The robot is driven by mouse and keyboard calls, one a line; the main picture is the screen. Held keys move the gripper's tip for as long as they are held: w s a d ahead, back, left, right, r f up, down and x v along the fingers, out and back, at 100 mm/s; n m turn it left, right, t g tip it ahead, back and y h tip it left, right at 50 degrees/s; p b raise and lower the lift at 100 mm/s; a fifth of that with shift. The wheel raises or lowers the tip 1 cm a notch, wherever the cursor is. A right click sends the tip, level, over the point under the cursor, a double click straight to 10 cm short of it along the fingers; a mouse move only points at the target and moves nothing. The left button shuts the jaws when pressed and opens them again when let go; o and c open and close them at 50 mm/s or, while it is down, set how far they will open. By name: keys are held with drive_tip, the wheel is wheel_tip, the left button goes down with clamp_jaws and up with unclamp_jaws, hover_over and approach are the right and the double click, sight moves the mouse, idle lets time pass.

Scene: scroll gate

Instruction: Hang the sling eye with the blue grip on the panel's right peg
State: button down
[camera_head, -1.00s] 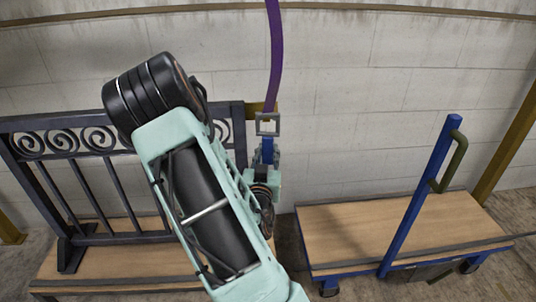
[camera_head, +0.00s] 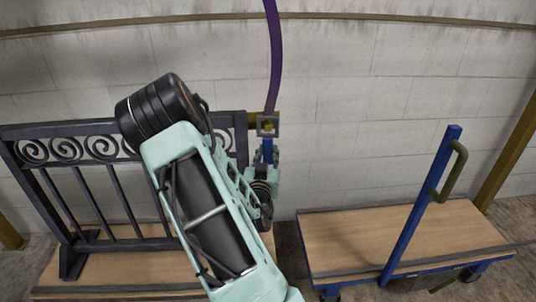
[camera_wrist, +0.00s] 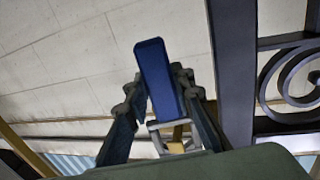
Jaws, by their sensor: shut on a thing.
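The sling is a purple strap (camera_head: 274,60) hanging from above, with a square grey eye (camera_head: 260,126) at its lower end and a blue grip (camera_head: 267,151) below it. My gripper (camera_head: 265,168) is shut on the blue grip; the wrist view shows the grip (camera_wrist: 157,78) between the fingers. The dark scroll panel (camera_head: 70,129) stands at left. Its brass right peg (camera_head: 253,118) sticks out at the top right corner. Brass shows inside the eye's opening, and in the wrist view (camera_wrist: 178,133). I cannot tell how far the peg passes through the eye.
The panel stands on a wood-topped base (camera_head: 110,268). A blue cart (camera_head: 340,243) with a wooden deck and an upright post (camera_head: 425,200) stands at right. A pale block wall (camera_head: 400,90) is behind. Floor shows between base and cart.

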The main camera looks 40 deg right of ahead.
drive_tip(key=shift+w+d+r, duration=0.1)
drive_tip(key=shift+w+d, duration=0.15)
drive_tip(key=shift+w, duration=0.15)
drive_tip(key=shift+w+d+f+b, duration=0.35)
drive_tip(key=shift+w+f+b, duration=0.2)
drive_tip(key=shift+w+b, duration=0.15)
drive_tip(key=shift+f, duration=0.15)
drive_tip(key=shift+b, duration=0.4)
drive_tip(key=c, duration=1.3)
unclamp_jaws()
drive_tip(key=shift+f, duration=0.1)
